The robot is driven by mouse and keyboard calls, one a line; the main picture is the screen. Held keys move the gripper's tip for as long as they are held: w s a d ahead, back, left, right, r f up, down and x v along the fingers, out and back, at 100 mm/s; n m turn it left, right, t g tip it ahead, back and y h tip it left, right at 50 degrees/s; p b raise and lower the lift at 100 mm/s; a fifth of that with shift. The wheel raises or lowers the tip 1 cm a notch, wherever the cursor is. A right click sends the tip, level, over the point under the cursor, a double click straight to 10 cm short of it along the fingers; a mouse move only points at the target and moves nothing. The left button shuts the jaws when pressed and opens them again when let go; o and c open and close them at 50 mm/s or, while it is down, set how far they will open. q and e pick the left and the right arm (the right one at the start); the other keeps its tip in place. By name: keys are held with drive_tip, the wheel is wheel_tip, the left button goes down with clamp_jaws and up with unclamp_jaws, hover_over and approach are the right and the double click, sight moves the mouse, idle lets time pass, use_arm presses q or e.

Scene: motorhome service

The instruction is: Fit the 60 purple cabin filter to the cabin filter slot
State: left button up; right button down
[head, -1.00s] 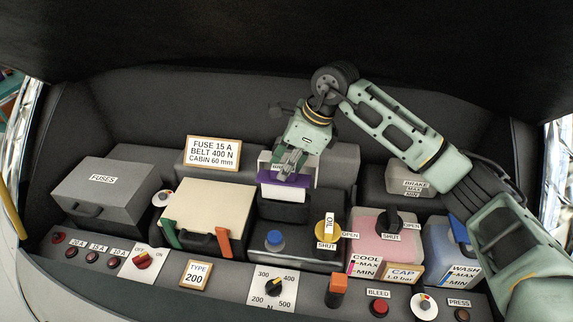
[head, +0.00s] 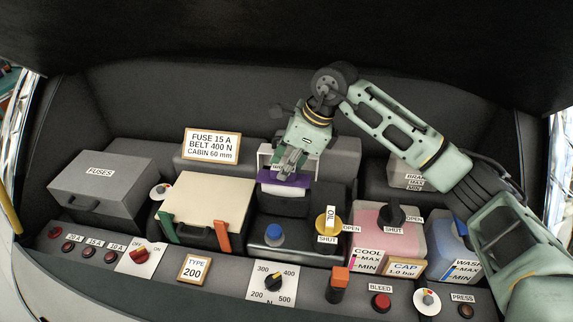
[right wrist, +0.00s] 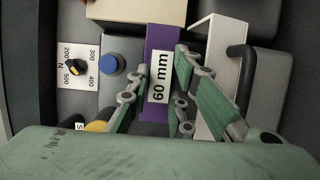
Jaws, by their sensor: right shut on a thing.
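The purple cabin filter (head: 304,182) is in the middle of the head view, in front of a white-edged housing (head: 264,153) that I take for the cabin filter slot. My right gripper (head: 287,171) reaches down from above and is shut on the filter. In the right wrist view the filter (right wrist: 162,42) carries a "60 mm" label and lies between the fingers (right wrist: 160,98). The white wall of the housing (right wrist: 214,75) stands beside it, with a dark handle (right wrist: 240,75) to its right. I cannot tell how far the filter is inside. My left gripper is out of view.
A beige-topped box (head: 207,203) with green and orange clips stands to the left. The blue cap (head: 274,232), yellow oil knob (head: 328,220) and pink coolant tank (head: 372,222) are in front and right. A sign (head: 211,145) reads "CABIN 60 mm".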

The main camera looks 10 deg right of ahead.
drive_tip(key=shift+f+b, duration=1.6)
drive_tip(key=shift+f, duration=0.45)
drive_tip(key=c, duration=1.5)
unclamp_jaws()
drive_tip(key=shift+r, duration=0.1)
drive_tip(key=v, duration=0.7)
drive_tip(key=shift+d+r, duration=0.1)
drive_tip(key=shift+r, duration=0.1)
drive_tip(key=shift+s+f, duration=0.1)
